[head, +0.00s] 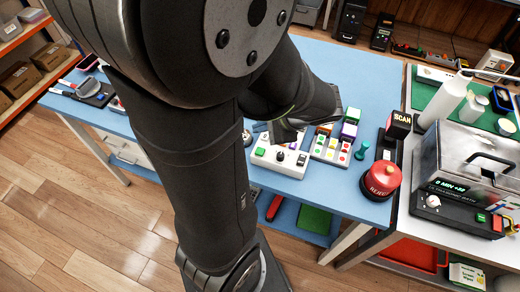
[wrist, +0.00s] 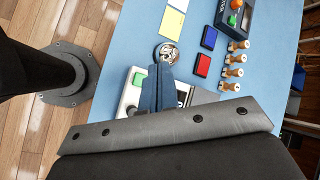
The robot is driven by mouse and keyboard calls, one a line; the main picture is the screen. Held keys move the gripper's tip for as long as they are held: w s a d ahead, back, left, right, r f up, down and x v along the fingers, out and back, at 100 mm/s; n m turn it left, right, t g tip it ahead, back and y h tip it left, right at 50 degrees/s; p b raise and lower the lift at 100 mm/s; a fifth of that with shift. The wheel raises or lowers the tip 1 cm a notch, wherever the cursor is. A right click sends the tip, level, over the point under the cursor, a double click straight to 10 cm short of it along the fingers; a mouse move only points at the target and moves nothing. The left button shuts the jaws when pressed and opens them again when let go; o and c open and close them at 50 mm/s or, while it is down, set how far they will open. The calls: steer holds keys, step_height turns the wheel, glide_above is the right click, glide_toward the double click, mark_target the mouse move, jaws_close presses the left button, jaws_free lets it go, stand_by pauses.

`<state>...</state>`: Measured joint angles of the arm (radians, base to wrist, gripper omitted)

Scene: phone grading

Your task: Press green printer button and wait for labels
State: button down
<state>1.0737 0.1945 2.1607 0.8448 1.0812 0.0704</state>
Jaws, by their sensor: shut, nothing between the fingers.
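The white printer box (head: 283,166) stands near the front edge of the blue table in the head view, with a green button (head: 260,152) at its left end and a black knob beside it. In the wrist view the printer (wrist: 130,96) is partly hidden behind my fingers, and its green button (wrist: 138,79) shows just left of them. My gripper (wrist: 157,72) is shut and empty, its fingertips beside the button in the picture. I cannot tell their height above the box. In the head view my gripper (head: 277,138) is dark and partly covered by my arm. No printed label is clearly visible.
A tray with coloured dots (head: 330,150) stands right of the printer. A red reject button (head: 381,181) stands further right. A round metal dish (wrist: 168,54) lies beyond my fingertips, with red (wrist: 203,65) and blue (wrist: 209,38) pads and several wooden-handled stamps (wrist: 235,71) to the right.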

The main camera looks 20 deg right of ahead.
mark_target(263, 153)
steer(key=m, duration=0.1)
steer(key=m+t, duration=0.1)
steer(key=shift+d+r+m+h, duration=0.3)
steer(key=shift+d+h, duration=0.1)
steer(key=shift+f, duration=0.15)
steer(key=shift+f, duration=4.3)
steer(key=shift+f, duration=0.15)
steer(key=shift+f, duration=0.25)
steer(key=shift+f, duration=0.45)
steer(key=shift+r, duration=0.9)
